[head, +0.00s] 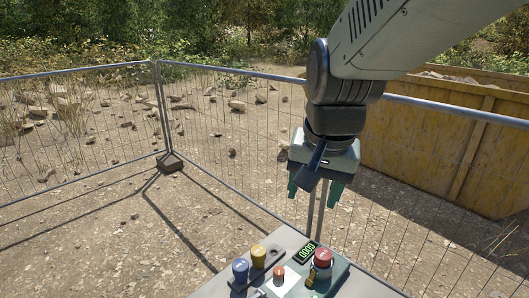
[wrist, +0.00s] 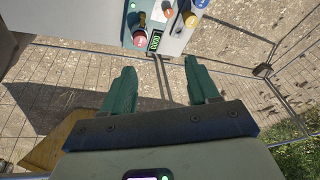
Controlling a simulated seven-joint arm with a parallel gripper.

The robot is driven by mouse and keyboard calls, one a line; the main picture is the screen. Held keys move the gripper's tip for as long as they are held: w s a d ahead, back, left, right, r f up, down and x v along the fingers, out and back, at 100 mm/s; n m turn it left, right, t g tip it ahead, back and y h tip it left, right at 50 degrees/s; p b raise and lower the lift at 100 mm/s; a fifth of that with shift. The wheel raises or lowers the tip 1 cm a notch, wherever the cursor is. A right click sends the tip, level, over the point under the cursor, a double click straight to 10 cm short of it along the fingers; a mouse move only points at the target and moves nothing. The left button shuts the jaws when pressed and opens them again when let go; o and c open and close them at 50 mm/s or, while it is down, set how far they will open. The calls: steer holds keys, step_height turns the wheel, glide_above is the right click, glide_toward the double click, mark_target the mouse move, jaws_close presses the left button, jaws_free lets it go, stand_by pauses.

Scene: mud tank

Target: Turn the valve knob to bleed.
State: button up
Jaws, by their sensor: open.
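A control panel (head: 340,275) stands at the bottom of the head view. On it are a red-topped knob (head: 322,258) with a small brass-yellow part (head: 310,280) beside it, a small orange knob (head: 279,272), a yellow-capped part (head: 258,255) and a blue-capped part (head: 240,267). I cannot read a bleed mark or tell for sure which is the valve knob. My gripper (head: 314,190) hangs above and behind the panel, open and empty, touching nothing. In the wrist view, the red knob (wrist: 140,41) lies beyond my open green fingers (wrist: 160,66).
A lit green display (head: 307,252) sits left of the red knob. Wire mesh fencing (head: 90,110) surrounds the place, running close behind my gripper. A yellow skip (head: 440,140) stands beyond the fence at right. The air between gripper and panel looks clear.

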steer(key=w+a+f+m+g, duration=0.2)
steer(key=w+f+m, duration=0.1)
steer(key=w+f, duration=0.6)
steer(key=m+g, duration=0.1)
steer(key=m, duration=0.1)
glide_toward(279, 270)
step_height(279, 270, down, 8)
steer(key=shift+w+a+f, duration=0.15)
steer(key=shift+f, duration=0.1)
steer(key=c, duration=1)
steer(key=shift+c, duration=0.2)
